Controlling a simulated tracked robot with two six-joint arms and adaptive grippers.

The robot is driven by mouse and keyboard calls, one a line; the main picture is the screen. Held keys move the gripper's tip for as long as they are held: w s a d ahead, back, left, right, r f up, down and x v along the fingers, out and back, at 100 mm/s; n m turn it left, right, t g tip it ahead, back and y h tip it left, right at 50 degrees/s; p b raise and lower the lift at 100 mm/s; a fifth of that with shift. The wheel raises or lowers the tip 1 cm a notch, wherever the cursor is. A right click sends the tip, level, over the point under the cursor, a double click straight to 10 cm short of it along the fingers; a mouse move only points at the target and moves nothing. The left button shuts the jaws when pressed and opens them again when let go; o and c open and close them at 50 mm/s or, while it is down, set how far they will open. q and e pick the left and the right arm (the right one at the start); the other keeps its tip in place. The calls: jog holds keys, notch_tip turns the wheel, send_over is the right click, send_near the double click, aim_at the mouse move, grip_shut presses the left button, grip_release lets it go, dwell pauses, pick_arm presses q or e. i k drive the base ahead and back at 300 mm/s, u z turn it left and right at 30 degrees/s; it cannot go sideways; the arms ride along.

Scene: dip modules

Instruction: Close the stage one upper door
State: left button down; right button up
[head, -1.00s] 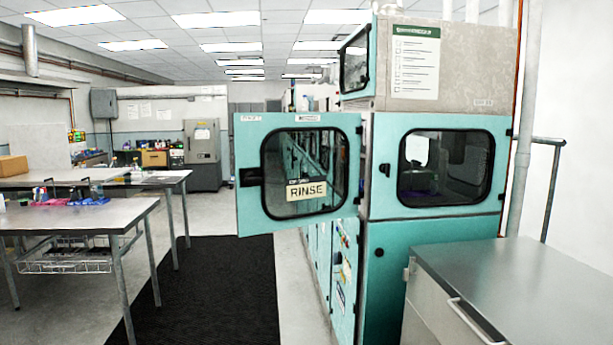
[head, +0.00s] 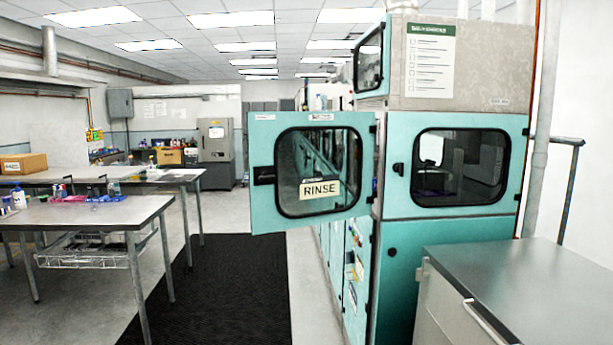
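A teal door (head: 261,215) with a rounded dark-framed window stands swung open, out to the left from the front of the teal machine (head: 399,270). It carries a "RINSE" sign on its window and a dark latch on its left edge. Its hinge side meets the machine at its right edge. I cannot tell from a label whether this is the stage one upper door. A second upper door or panel with a window (head: 456,205) on the machine's near end is flush. Neither of my grippers is in view.
A steel cabinet (head: 530,275) stands at the lower right, close to the machine. Steel tables (head: 80,212) with bottles and trays stand on the left. A dark floor mat (head: 215,290) runs along the clear aisle between.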

aim_at(313, 156)
jog(key=z, duration=0.35)
jog(key=i, duration=1.75)
jog(key=u, duration=0.7)
